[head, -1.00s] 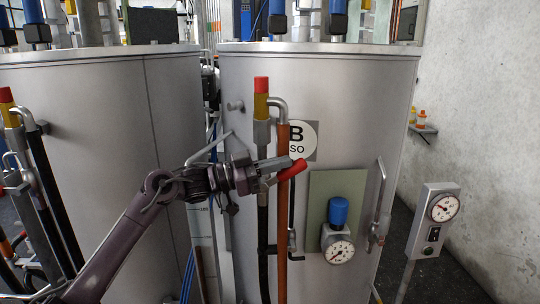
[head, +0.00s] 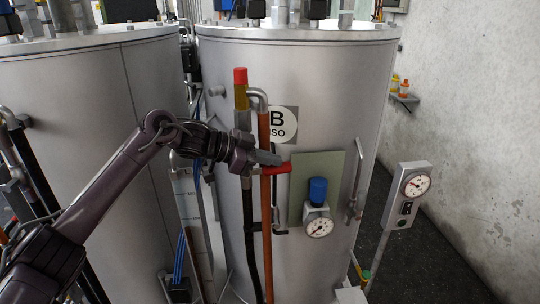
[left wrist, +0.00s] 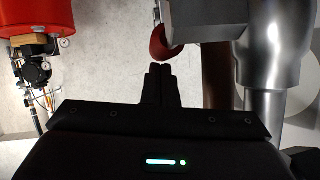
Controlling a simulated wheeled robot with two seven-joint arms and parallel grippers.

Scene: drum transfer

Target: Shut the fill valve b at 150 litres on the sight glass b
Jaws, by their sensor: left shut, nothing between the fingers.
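The fill valve on tank B (head: 330,95) has a red lever (head: 277,171), pointing right across the orange pipe (head: 265,210). The lever's rounded red end (left wrist: 160,45) shows in the left wrist view. My left gripper (head: 276,158) is shut and empty just above the lever; in the left wrist view its fingertips (left wrist: 158,68) are close to the red end, and I cannot tell whether they touch. The sight glass scale (head: 184,190) stands left of tank B, partly hidden by my arm; its liquid level is not readable here. My right gripper is not in view.
A blue-capped gauge (head: 319,226) is mounted on tank B's green panel. A gauge post (head: 407,195) stands to the right. Another tank (head: 85,120) is on the left. In the left wrist view a red object (left wrist: 35,18) hangs at upper left.

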